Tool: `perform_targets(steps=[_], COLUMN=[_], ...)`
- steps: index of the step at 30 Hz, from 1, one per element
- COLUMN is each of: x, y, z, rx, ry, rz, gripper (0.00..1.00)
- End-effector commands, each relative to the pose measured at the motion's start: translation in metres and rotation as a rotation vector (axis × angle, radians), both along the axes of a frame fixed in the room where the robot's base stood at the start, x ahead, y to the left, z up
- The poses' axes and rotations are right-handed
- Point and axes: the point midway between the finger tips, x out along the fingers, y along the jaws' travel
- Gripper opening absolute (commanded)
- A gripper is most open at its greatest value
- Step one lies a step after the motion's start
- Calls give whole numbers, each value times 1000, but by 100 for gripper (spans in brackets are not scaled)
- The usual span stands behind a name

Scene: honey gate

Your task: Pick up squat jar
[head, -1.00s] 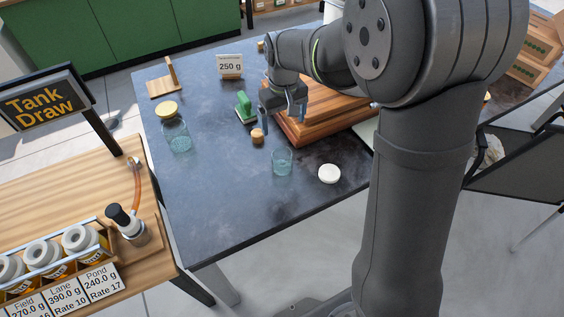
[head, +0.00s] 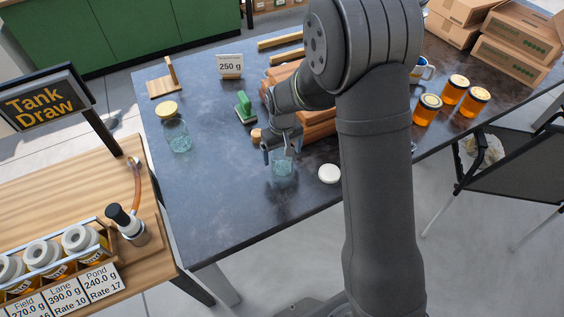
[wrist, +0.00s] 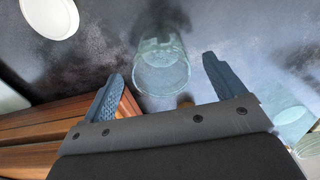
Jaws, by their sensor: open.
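The squat jar (head: 282,166) is a small, clear, bluish glass that stands upright on the dark table. My gripper (head: 282,151) is open just above and behind it in the head view and hides part of its top. In the wrist view, the squat jar (wrist: 160,70) lies between the lines of the two spread blue fingers of my gripper (wrist: 165,80), nearer the left one. I see no clear contact between fingers and glass. A round white lid (head: 329,174) lies flat to the right of the jar.
A taller glass jar (head: 177,137) with a yellow lid stands to the left. Amber jars (head: 427,110) stand right. The table's front left is clear.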

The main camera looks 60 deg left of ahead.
Motion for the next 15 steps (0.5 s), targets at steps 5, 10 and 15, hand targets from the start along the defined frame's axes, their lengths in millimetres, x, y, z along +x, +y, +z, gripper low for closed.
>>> perform_targets(steps=[5, 10, 15], x=[-1, -1, -1], y=[2, 2, 2], z=[-26, -34, -34], rx=[-2, 1, 1], ry=[0, 0, 0], rz=[0, 0, 0], gripper=[88, 88, 88])
